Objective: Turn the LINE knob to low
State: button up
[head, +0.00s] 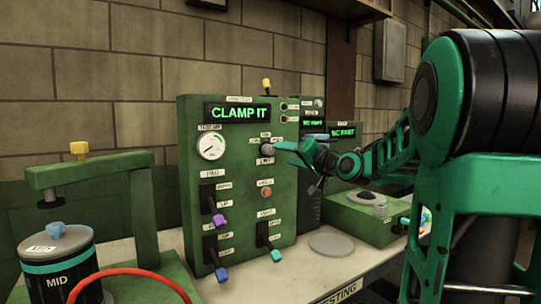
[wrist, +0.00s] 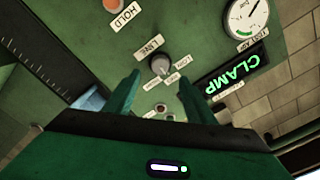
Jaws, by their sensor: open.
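The LINE knob (wrist: 160,64) is a small dark grey round knob on the green panel, with the LINE label beside it and small setting labels around it. The wrist view is turned, so these labels appear tilted. I cannot tell clearly which setting its pointer marks. My gripper (wrist: 158,82) is open, its two teal fingers either side of the knob in the picture, with nothing between them. In the head view my gripper (head: 292,150) is just right of the knob area (head: 265,148), in front of the panel. I cannot tell whether the fingers touch the knob.
The green panel (head: 240,240) carries a CLAMP IT display (head: 238,112), a dial gauge (head: 211,146), an orange HOLD button (head: 266,193) and several coloured levers. A clamp stand (head: 145,215) and MID canister (head: 58,280) are at left. A grey disc (head: 332,244) lies on the bench.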

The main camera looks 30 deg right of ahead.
aim_at(271, 151)
jog(key=w, duration=0.8)
jog(key=shift+w+a, duration=0.2)
jog(key=shift+w, duration=0.05)
jog(key=c, duration=1)
